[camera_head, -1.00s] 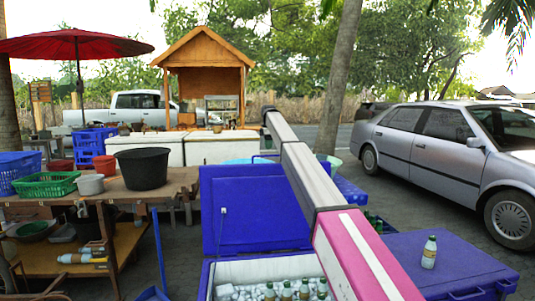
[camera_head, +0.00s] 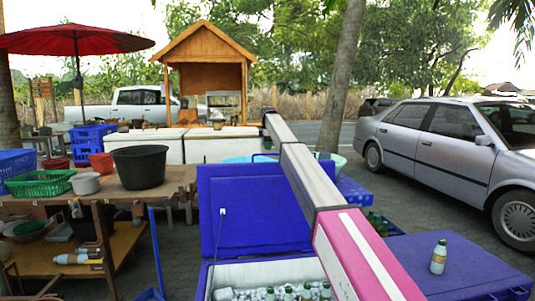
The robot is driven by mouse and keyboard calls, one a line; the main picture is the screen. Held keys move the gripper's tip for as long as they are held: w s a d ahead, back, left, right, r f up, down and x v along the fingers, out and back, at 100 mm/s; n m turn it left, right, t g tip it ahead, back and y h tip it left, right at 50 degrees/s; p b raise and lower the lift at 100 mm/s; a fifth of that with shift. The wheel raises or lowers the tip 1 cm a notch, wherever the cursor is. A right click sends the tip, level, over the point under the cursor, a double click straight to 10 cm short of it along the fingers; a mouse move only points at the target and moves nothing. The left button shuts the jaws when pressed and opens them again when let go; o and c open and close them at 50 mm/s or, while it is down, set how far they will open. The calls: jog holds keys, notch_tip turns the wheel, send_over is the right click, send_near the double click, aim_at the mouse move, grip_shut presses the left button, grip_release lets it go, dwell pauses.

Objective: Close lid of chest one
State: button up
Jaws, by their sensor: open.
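An open blue chest (camera_head: 203,284) stands low in the middle, its white inside holding ice and several bottles (camera_head: 306,291); its front is cut off by the picture's bottom edge. Its blue lid (camera_head: 236,235) stands raised at the back, about upright. A second blue chest with a shut lid (camera_head: 462,268) is at the lower right, with a bottle (camera_head: 438,257) standing on it. My pink and grey arm crosses above the open chest and hides the right part of its lid. I cannot make out my gripper at the arm's far end.
A wooden table (camera_head: 120,194) with a black tub (camera_head: 140,167) and baskets stands left. White chests (camera_head: 222,146) are behind. Green bottles (camera_head: 377,223) stand between the arm and the right chest. A silver car (camera_head: 451,152) is parked at right, with open paving before it.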

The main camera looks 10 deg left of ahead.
notch_tip(320, 180, down, 4)
jog(key=shift+w, duration=0.15)
grip_shut()
